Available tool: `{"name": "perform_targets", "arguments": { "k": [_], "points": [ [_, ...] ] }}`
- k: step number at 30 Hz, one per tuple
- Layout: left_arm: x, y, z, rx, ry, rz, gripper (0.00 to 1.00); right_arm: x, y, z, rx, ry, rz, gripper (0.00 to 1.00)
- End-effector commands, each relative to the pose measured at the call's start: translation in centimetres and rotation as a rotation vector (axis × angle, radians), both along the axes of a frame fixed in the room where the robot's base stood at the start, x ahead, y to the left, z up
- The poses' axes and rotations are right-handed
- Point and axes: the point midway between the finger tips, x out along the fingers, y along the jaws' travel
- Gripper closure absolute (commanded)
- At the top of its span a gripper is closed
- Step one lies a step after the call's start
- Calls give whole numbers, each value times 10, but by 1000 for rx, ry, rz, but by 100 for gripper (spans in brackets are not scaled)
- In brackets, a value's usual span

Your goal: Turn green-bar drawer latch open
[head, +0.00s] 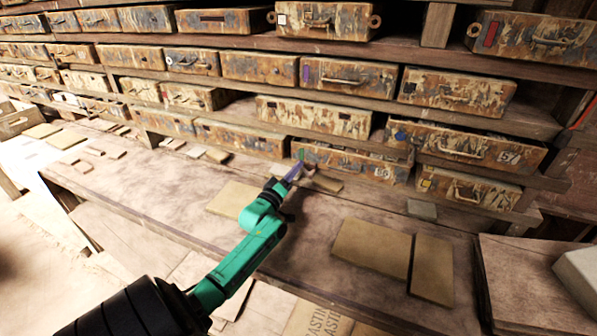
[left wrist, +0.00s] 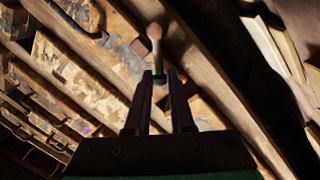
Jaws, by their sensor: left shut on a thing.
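The drawer with the green bar (head: 350,161) is a worn, paint-flaked box in the lowest shelf row, right of centre in the head view. Its green bar (head: 301,154) is at its left end, just above my left gripper (head: 294,172). In the left wrist view, the left gripper (left wrist: 160,84) is shut on the latch (left wrist: 155,46), a pale rod with a rounded end. A small green patch shows between the fingertips. The fingers hide part of the latch, and its angle on the drawer is hard to tell. My right gripper is in neither view.
Similar drawers fill the shelves, including one with a blue mark (head: 465,145) to the right. Flat tan boards (head: 372,246) and a small grey block (head: 422,209) lie on the bench (head: 130,192).

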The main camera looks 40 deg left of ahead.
Motion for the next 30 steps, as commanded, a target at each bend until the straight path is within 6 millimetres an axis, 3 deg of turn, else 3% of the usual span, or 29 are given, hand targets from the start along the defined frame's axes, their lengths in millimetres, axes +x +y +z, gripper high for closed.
{"name": "perform_targets", "arguments": {
  "k": [18,30],
  "points": [
    [-3,9,-29,-511,-178,1,100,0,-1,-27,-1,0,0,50],
    [-3,9,-36,-657,-228,1,100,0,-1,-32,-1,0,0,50]
  ]
}}
